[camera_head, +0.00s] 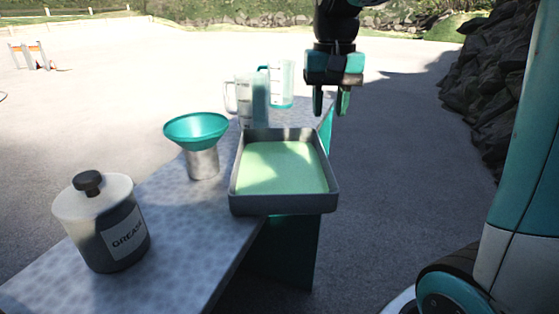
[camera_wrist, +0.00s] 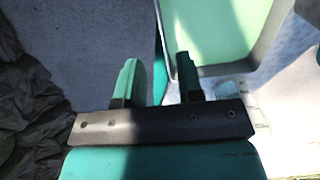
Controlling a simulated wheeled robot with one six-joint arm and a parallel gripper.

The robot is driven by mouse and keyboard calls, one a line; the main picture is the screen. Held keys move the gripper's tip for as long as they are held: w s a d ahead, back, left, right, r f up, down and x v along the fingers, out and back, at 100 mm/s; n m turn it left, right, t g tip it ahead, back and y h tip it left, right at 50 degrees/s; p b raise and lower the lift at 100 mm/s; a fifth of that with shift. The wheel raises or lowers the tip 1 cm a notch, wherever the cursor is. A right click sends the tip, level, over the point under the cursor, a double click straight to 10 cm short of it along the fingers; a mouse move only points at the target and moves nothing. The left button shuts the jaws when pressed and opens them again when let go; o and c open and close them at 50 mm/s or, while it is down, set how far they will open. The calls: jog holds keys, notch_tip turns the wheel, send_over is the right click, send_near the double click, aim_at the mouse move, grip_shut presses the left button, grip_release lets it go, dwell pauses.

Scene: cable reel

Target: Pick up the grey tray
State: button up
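The grey tray (camera_head: 283,204) sits on the table with its front right part jutting past the table's edge. Its inside is pale green. My gripper (camera_head: 330,103) hangs in the air behind and to the right of the tray, fingers pointing down, apart from it. The two fingers are spread with nothing between them. In the wrist view my gripper (camera_wrist: 157,62) shows the same open gap, and part of the tray (camera_wrist: 272,38) shows at the upper right, beyond the right finger.
On the speckled table (camera_head: 180,260) stand a grease jar (camera_head: 105,225), a teal funnel (camera_head: 196,126) on a metal can (camera_head: 202,164), and clear measuring jugs (camera_head: 253,100) behind the tray. Open paved ground lies right of the table; a rock wall (camera_head: 505,85) stands farther right.

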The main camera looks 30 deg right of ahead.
aim_at(325, 153)
notch_tip(325, 153, down, 6)
jog(key=shift+r+p, duration=0.1)
jog(key=shift+p, duration=0.4)
jog(key=shift+f+p, duration=1.2)
jog(key=shift+f, duration=1.6)
jog(key=shift+c, duration=0.5)
grip_shut()
